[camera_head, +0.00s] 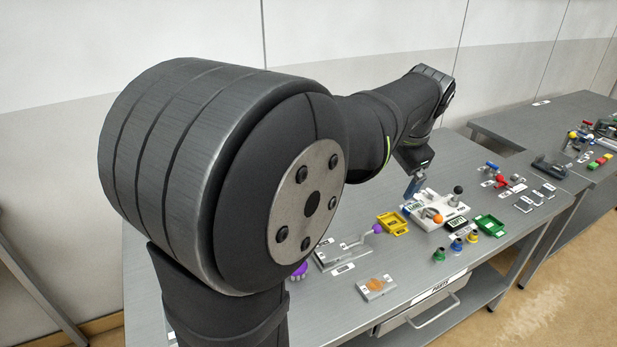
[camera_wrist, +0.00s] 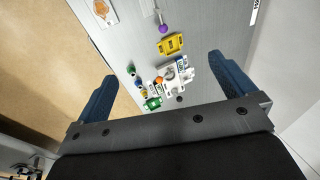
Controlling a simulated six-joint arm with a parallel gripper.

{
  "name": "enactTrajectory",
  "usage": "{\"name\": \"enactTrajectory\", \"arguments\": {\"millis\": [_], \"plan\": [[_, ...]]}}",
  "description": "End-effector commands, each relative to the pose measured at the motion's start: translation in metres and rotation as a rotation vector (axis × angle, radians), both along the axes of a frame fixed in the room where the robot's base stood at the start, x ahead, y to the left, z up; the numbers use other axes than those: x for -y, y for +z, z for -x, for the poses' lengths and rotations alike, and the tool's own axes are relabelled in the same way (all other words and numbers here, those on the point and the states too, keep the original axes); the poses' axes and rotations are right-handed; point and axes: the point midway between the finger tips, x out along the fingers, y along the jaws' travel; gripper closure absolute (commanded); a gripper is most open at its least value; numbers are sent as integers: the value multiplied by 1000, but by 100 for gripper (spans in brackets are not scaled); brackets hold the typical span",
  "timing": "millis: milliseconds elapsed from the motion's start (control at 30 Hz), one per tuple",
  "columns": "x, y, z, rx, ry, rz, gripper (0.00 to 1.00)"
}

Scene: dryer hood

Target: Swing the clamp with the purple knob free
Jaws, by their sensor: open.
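A purple ball knob (camera_head: 377,228) sits at the end of a thin bent metal rod, on a clamp with a flat grey base plate (camera_head: 340,255). In the wrist view the purple knob (camera_wrist: 163,28) is near the top, with its rod running up out of frame. A second purple knob-like thing (camera_head: 300,271) is partly hidden behind my arm. My gripper (camera_head: 413,188) is above the white fixture, to the right of the clamp knob in the head view. In the wrist view its blue fingers (camera_wrist: 162,68) are wide apart with nothing gripped.
A yellow tray (camera_head: 393,223) is beside the purple knob. A white fixture (camera_head: 435,209) with coloured knobs, a green tray (camera_head: 489,225) and several coloured posts stand further right. A plate with an orange disc (camera_head: 376,286) lies in front. My arm hides the table's left side.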

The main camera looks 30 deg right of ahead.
Motion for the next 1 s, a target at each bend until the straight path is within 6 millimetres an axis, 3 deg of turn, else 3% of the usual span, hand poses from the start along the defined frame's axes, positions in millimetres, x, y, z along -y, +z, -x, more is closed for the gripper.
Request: {"name": "enactTrajectory", "arguments": {"millis": [167, 500, 667, 1000], "plan": [[0, 0, 0, 0, 0, 0, 0], [1, -2, -1, -3, 1, -4, 67], [17, -24, -17, -30, 9, -34, 68], [60, -107, -66, -128, 33, -122, 68]]}}
